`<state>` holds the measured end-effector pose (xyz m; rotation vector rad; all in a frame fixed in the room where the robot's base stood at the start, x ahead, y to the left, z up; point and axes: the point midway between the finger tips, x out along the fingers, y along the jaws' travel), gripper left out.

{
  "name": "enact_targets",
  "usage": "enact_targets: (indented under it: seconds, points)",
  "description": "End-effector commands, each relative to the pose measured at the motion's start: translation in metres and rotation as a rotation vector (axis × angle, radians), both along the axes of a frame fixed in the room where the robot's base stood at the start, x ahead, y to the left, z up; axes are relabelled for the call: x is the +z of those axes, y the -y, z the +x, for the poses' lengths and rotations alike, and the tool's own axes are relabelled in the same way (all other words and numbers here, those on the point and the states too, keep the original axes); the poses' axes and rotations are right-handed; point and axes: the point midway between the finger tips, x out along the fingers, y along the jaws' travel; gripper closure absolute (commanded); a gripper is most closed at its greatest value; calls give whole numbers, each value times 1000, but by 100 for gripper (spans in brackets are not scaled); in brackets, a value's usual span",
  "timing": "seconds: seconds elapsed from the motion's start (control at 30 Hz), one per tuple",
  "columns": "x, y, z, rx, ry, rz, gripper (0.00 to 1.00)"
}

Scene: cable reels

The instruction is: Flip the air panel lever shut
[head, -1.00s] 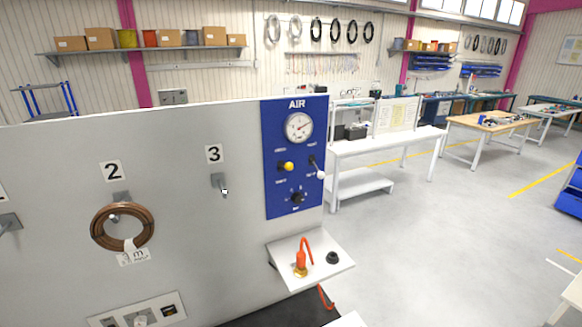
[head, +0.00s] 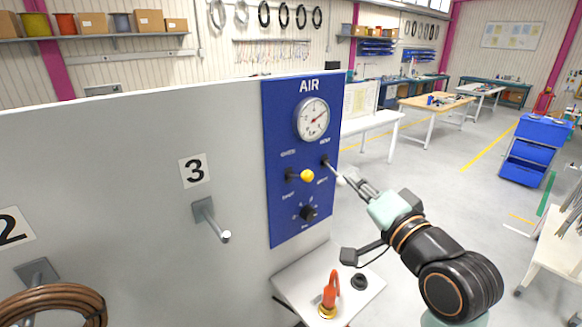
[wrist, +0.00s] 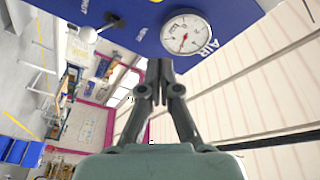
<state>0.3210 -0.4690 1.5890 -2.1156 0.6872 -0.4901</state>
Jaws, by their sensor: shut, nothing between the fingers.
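The blue AIR panel (head: 275,210) stands at the right end of the white board. It carries a lever with a yellow knob (head: 307,176), pointing right, and a lever with a white ball (head: 340,181), slanting down to the right. The panel's small labels are too blurred to read. My gripper (head: 352,178) is shut and empty, close to the white ball in the head view; contact cannot be told there. In the wrist view the white ball lever (wrist: 88,34) lies left of my closed fingertips (wrist: 159,64), apart from them in the picture.
A round gauge (head: 312,119) and a black knob (head: 308,213) are on the panel. Below it, a small white shelf (head: 300,275) holds an orange-handled item (head: 331,292). A peg (head: 213,218) and a copper coil (head: 60,300) are left. Open floor lies right.

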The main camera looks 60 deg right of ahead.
Motion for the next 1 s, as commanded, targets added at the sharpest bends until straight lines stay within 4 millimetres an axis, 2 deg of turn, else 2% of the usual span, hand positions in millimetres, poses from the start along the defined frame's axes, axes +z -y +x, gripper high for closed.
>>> enact_targets:
  seconds: [0.37,0.83,1.0]
  points:
    - [1,4,7,3,-3,1,100]
    - [12,63,81,2,-5,2,100]
    - [-6,40,87,2,-5,0,100]
